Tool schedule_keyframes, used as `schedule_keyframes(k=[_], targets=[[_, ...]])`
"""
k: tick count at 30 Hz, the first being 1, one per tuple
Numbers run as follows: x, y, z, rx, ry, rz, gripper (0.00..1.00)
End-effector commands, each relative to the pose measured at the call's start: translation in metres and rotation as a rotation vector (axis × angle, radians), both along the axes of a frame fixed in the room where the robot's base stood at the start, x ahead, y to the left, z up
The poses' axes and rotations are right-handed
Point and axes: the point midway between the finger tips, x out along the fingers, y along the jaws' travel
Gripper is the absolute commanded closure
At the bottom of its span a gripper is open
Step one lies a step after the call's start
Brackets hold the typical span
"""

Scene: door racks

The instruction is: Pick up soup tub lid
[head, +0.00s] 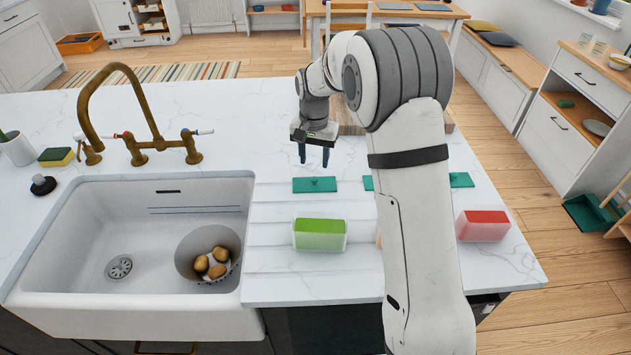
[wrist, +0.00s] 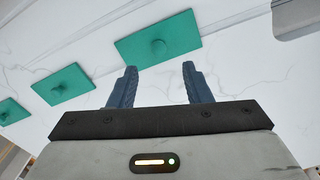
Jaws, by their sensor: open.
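Three flat teal lids with a small centre knob lie in a row on the white marble worktop. In the head view they are a left lid (head: 314,185), a middle lid (head: 368,183) mostly hidden by my arm, and a right lid (head: 461,180). I cannot tell which belongs to the soup tub. My gripper (head: 314,160) is open and empty, above the worktop just behind the left lid. In the wrist view one lid (wrist: 140,44) lies just beyond the open fingertips (wrist: 160,75). Two more lids (wrist: 62,84) (wrist: 10,112) lie to its left.
A green tub (head: 320,236) and a red tub (head: 484,226) stand in front of the lids; an orange edge between them is mostly hidden by my arm. The sink (head: 75,235), with a pot of potatoes (head: 188,257), is at left. A wooden board (head: 349,124) lies behind my gripper.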

Motion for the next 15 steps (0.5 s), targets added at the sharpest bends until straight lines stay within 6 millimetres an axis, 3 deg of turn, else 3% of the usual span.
schedule_keyframes(k=[15], targets=[[-0.004, -0.001, -0.061, 0.0, 0.0, 0.0, 0.55]])
